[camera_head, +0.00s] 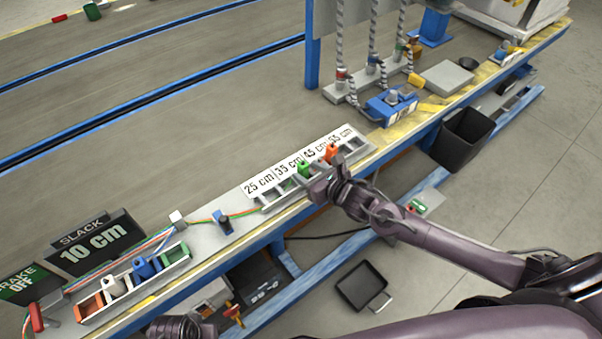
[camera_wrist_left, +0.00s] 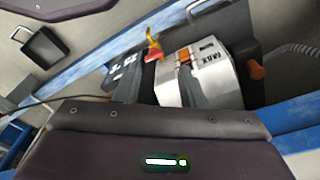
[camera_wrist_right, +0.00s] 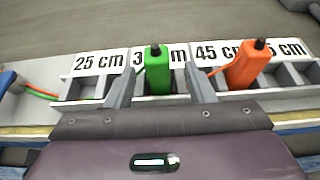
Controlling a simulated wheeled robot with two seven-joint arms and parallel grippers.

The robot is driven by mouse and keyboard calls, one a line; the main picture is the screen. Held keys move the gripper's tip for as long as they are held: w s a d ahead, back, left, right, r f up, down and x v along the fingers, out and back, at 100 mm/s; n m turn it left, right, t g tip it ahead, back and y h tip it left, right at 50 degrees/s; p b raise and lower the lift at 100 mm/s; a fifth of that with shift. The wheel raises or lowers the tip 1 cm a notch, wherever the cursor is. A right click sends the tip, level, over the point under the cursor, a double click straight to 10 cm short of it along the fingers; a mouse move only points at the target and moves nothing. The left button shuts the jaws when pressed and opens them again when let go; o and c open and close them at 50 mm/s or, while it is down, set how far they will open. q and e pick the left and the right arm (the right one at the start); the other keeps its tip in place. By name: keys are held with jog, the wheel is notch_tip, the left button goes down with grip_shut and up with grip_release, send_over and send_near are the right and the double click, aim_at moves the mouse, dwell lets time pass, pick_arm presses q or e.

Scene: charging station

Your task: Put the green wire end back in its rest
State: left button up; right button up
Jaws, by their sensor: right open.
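The green wire end (camera_wrist_right: 157,72) stands upright in the 35 cm slot of the labelled length rack (camera_head: 264,202); it also shows in the head view (camera_head: 304,169). My right gripper (camera_wrist_right: 160,88) is open, with one finger on each side of the green end; contact cannot be told. The orange wire end (camera_wrist_right: 247,64) stands in a slot to the right. The rest tray (camera_head: 88,317) is at the lower left in the head view. It holds a white end (camera_head: 115,287) and a blue end (camera_head: 146,267); its green-marked compartment (camera_head: 174,253) looks empty. My left gripper (camera_head: 178,328) is partly out of the head view; its fingers look apart and empty.
A blue clip (camera_head: 223,222) stands between tray and rack, with green and orange wires running past it. A slack sign (camera_head: 88,246) is behind the tray. A blue block (camera_head: 391,106) and chains are beyond the rack. A black bin (camera_head: 464,136) stands below the bench edge.

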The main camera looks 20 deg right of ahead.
aim_at(306, 170)
jog(key=x, duration=0.4)
jog(key=shift+a+r, duration=0.1)
jog(key=shift+r, duration=0.15)
jog(key=shift+w+a+f+b, duration=0.1)
jog(key=shift+w+b, duration=0.2)
jog(key=shift+w, duration=0.05)
pick_arm(q)
notch_tip(306, 170, up, 2)
jog(key=shift+d+r, duration=0.1)
jog(key=shift+d, duration=0.05)
pick_arm(e)
jog(key=c, duration=1.1)
jog(key=shift+o, duration=0.2)
